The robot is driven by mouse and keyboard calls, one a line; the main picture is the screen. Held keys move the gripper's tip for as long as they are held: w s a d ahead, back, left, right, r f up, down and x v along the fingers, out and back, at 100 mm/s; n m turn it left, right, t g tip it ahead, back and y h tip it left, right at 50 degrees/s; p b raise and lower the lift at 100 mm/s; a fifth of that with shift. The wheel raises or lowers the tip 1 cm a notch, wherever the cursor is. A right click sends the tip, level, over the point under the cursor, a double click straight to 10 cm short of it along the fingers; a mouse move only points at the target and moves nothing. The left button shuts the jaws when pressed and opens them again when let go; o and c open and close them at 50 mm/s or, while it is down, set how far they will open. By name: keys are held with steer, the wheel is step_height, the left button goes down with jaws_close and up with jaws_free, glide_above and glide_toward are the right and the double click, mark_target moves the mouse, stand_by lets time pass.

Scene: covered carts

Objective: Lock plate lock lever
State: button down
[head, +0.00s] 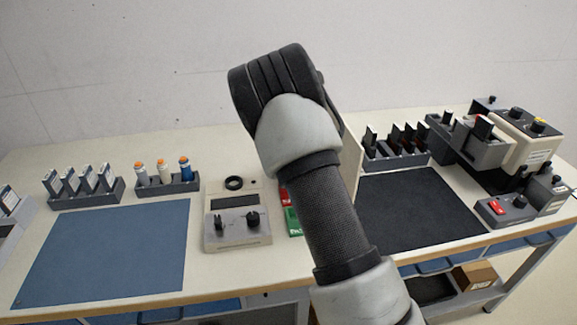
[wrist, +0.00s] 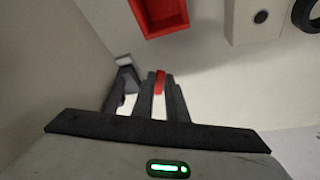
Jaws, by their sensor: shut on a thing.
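My gripper (wrist: 160,98) shows in the wrist view with its two dark fingers close together. It is shut on a small red piece (wrist: 160,80), which looks like the lock lever. Only the upper part of the red piece shows between the fingers, so its angle is hard to tell. A grey and black part (wrist: 125,82) stands just left of the fingers; I cannot tell whether it belongs to the plate lock. In the head view my own arm hides the gripper and the lever.
A red bin (wrist: 172,18) and a beige device (wrist: 252,22) lie beyond the fingers. In the head view, a blue mat (head: 110,250) and a dark mat (head: 420,212) are clear. Slotted racks (head: 88,197) stand left, and a larger machine (head: 520,140) stands right.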

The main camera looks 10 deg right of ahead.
steer(key=shift+s+d+n+y+b, duration=0.1)
steer(key=shift+d+n+y+b, duration=0.2)
steer(key=shift+n, duration=0.3)
steer(key=shift+s+d+n+y+b, duration=0.1)
steer(key=shift+d+n+b, duration=0.1)
steer(key=shift+n+b, duration=0.3)
steer(key=c, duration=1.8)
jaws_free()
steer(key=shift+o, duration=0.2)
steer(key=shift+r, duration=0.1)
steer(key=v, duration=1.7)
steer(key=shift+s+p, duration=0.35)
steer(key=shift+p, duration=0.1)
